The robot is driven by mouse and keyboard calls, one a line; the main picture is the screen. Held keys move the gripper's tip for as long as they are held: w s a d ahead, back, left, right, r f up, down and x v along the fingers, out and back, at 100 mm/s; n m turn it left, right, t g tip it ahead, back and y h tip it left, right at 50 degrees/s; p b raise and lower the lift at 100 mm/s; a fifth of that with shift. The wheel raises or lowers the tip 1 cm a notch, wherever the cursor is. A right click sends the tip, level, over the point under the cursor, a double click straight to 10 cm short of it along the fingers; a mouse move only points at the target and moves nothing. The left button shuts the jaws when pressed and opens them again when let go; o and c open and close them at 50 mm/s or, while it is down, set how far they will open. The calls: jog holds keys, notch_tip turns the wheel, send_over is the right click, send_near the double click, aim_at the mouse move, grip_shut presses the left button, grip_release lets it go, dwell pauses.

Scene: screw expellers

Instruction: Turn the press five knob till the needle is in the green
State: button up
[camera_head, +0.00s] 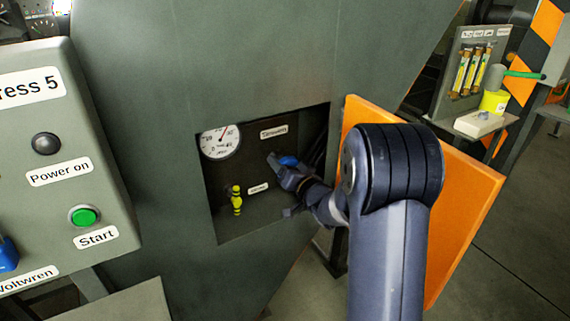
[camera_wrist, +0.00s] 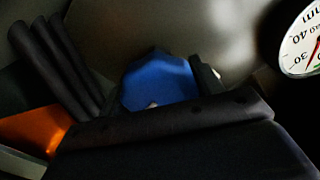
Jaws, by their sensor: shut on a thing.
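The blue knob (camera_head: 288,160) sits in a dark recess of the press, right of the gauge. My gripper (camera_head: 280,165) reaches into the recess and is shut on the knob. In the wrist view the blue knob (camera_wrist: 160,82) shows between dark finger parts, partly hidden by my gripper. The round white gauge (camera_head: 221,141) is at the recess's upper left. Its red needle points up and slightly right. In the wrist view the gauge (camera_wrist: 304,42) is cut off at the right edge, with part of its red needle visible.
A yellow-green valve handle (camera_head: 237,200) is below the gauge. An open orange door (camera_head: 465,205) stands right of the recess, behind my arm. A grey panel labelled Press 5 (camera_head: 60,130) with a green Start button (camera_head: 84,216) is at left. A shelf with tools (camera_head: 485,122) is far right.

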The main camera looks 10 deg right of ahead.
jog(key=shift+m, duration=0.5)
jog(key=o, duration=1)
jog(key=shift+s, duration=0.1)
jog(key=b+v, duration=0.1)
jog(key=v, duration=0.9)
jog(key=shift+s+d, duration=0.15)
jog(key=shift+s, duration=0.15)
